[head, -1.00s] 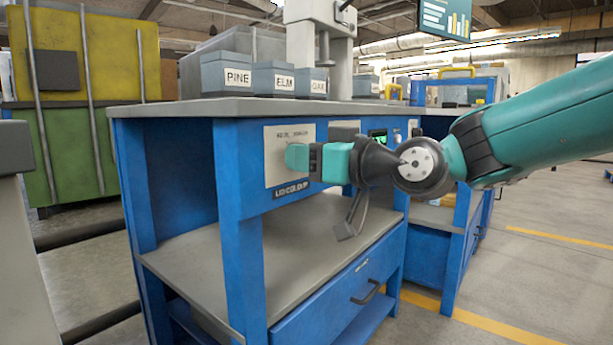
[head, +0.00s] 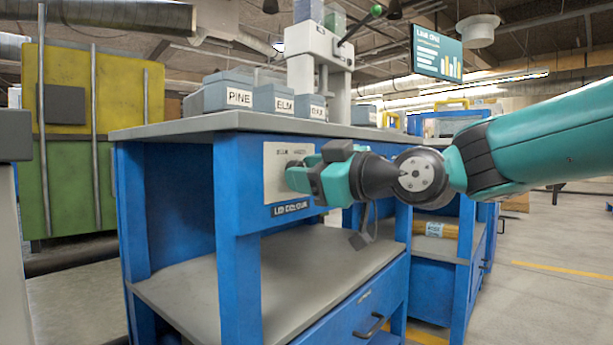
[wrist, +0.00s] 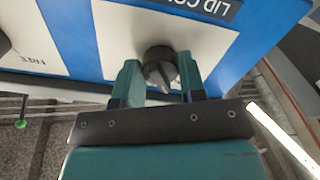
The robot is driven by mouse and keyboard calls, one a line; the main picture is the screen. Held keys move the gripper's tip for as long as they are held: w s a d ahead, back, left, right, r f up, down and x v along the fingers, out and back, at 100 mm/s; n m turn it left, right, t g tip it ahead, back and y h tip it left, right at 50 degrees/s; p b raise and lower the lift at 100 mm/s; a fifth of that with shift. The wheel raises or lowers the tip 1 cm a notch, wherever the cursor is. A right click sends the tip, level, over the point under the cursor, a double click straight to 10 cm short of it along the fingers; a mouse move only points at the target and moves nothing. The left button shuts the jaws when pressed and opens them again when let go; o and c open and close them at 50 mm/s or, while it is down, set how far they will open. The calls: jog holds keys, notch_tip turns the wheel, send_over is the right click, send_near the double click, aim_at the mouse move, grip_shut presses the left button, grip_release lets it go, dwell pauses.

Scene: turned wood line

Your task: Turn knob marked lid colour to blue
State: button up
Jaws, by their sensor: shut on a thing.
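The dark round knob (wrist: 161,68) sits on a pale plate (wrist: 110,38) on the blue bench front. In the wrist view the label above the plate, upside down, reads "LID CO" before it is cut off. My gripper (wrist: 159,82) is shut on the knob, one teal finger on each side of it. In the head view my gripper (head: 304,176) reaches the plate (head: 275,165) from the right and mostly covers the knob. The small marks on the plate are too small to read surely, so the knob's setting cannot be told.
The bench (head: 228,190) has a grey top (head: 190,128) above the plate and an open shelf (head: 240,275) below. Grey bins marked PINE (head: 238,97) and ELM (head: 285,103) stand on top, beside a white press (head: 318,60). Floor at the right is clear.

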jog(key=o, duration=0.9)
jog(key=shift+p+v, duration=1.5)
jog(key=shift+v, duration=7.25)
jog(key=shift+a, duration=0.1)
